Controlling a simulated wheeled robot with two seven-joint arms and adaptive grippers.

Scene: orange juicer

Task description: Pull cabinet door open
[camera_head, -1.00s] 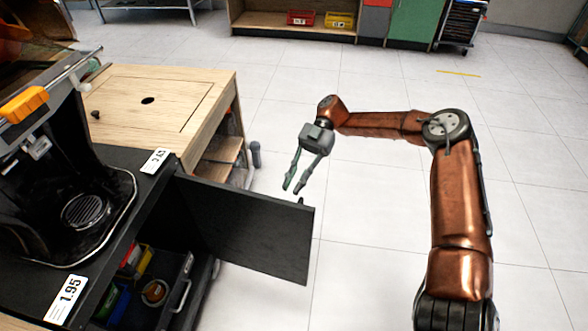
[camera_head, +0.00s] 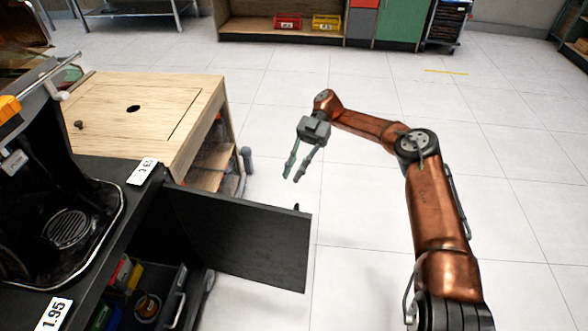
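The black cabinet door (camera_head: 240,239) stands swung out to the right from the black cabinet (camera_head: 112,213) at the lower left. Its open side shows the inside of the cabinet. A small dark piece, which looks like the handle, sticks up beyond the door's top edge near its free end. My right gripper (camera_head: 293,178) is above and beyond the door's free end, apart from it, with its two fingers spread and nothing between them. My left gripper is not in view.
A juicer (camera_head: 70,228) stands on the cabinet top. Inside the cabinet is a dark drawer or bin (camera_head: 172,308) with colourful items. A wooden table (camera_head: 150,110) stands behind it. The tiled floor (camera_head: 370,260) to the right is clear.

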